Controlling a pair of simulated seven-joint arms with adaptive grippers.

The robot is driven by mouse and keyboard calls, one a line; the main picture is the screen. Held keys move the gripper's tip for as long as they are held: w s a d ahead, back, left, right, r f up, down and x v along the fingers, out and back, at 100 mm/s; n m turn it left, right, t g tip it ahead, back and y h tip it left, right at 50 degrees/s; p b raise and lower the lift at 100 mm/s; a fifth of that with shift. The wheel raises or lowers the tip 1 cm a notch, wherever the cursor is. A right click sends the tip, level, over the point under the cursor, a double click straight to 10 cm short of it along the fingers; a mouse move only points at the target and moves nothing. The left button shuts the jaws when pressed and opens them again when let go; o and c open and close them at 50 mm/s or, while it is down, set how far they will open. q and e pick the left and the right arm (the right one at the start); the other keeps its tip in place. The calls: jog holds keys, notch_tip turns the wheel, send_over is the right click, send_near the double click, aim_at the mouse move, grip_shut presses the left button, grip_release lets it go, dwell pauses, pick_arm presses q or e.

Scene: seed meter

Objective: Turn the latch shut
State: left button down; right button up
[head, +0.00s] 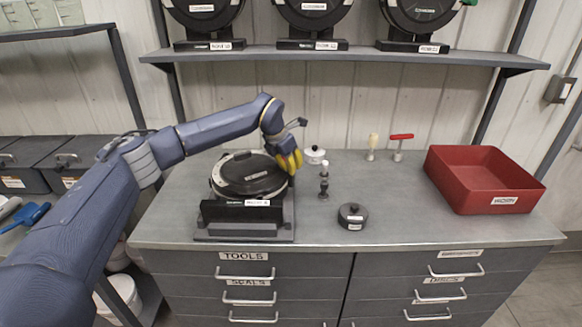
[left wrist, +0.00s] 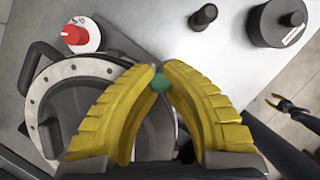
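The seed meter (head: 248,175) sits in a black stand on the counter, its round dark lid in place. In the left wrist view its pale bolted rim (left wrist: 50,80) shows left of and behind the fingers. My left gripper (head: 291,161) is at the meter's right edge. In the left wrist view its yellow fingers (left wrist: 160,70) close around a small green knob (left wrist: 160,82), which appears to be the latch's. The fingers hide the rest of the latch. My right gripper (left wrist: 283,107) shows small in the left wrist view, fingers apart, over the floor; it is outside the head view.
Right of the meter stand a white round piece (head: 314,155), a dark upright piece (head: 323,185) and a black lidded pot (head: 352,216). Two handled tools, cream (head: 373,143) and red (head: 401,137), stand behind. A red bin (head: 480,182) is at the right. The front right counter is clear.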

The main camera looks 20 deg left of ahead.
pick_arm(q)
jog(key=n, duration=0.2)
jog(key=n+y, duration=0.1)
jog(key=n, duration=0.1)
jog(key=shift+w+r+t+y, duration=0.1)
jog(key=shift+r+t+y, duration=0.05)
jog(key=shift+t+y, duration=0.2)
jog(key=shift+n+y, duration=0.55)
jog(key=shift+n, duration=1.25)
jog(key=shift+a, duration=0.15)
jog(key=c, duration=1.3)
grip_release()
jog(key=v, duration=1.2)
